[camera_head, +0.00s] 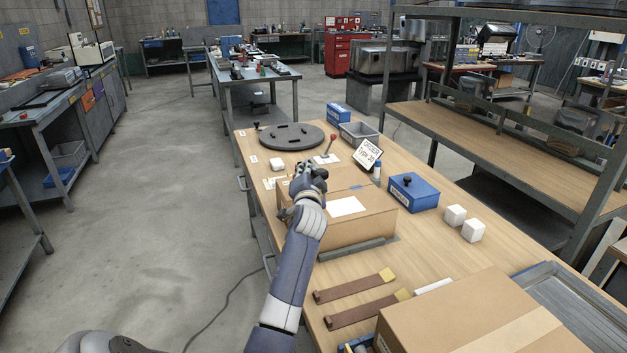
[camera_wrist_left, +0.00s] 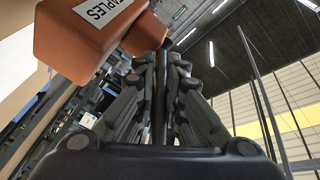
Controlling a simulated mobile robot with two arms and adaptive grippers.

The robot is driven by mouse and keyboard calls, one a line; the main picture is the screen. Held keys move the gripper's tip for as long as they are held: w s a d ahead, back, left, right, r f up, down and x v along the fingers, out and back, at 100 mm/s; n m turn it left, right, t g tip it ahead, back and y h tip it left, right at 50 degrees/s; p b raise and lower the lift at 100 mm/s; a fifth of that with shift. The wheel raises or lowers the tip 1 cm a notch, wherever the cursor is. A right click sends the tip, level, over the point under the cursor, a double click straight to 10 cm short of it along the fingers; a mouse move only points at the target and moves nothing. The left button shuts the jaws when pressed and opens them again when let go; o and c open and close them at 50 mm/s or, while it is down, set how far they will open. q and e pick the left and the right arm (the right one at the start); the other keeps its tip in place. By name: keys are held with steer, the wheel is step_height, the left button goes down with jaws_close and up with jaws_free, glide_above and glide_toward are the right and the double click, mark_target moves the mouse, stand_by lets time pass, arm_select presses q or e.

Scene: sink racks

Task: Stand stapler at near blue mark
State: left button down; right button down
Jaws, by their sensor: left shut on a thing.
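My left gripper (camera_head: 312,175) is over the left end of a cardboard box (camera_head: 350,232) on the wooden bench. It also shows in the left wrist view (camera_wrist_left: 168,65), its fingers nearly together on something dark and narrow. I take this to be the stapler; the hand hides most of it and its shape is unclear. A small blue patch (camera_head: 361,187) lies at the box's far edge; I cannot tell whether it is the near blue mark. An orange-brown block (camera_wrist_left: 88,38) labelled STAPLES is close beside the fingers. My right gripper is out of view.
A round dark plate (camera_head: 291,136), a red-knobbed lever (camera_head: 331,147) and a sign (camera_head: 369,153) stand beyond the box. A blue box (camera_head: 413,192) and white blocks (camera_head: 472,230) are to the right. Brown strips (camera_head: 354,286) and another carton (camera_head: 480,318) are nearer.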

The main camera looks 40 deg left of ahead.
arm_select(q)
steer(key=shift+w, duration=1.15)
steer(key=shift+f, duration=1.7)
steer(key=shift+f, duration=0.1)
steer(key=c, duration=1.7)
jaws_free()
steer(key=shift+s+f, duration=0.1)
steer(key=shift+f, duration=0.05)
steer(key=shift+d, duration=0.15)
steer(key=v, duration=1.2)
steer(key=shift+b, duration=0.4)
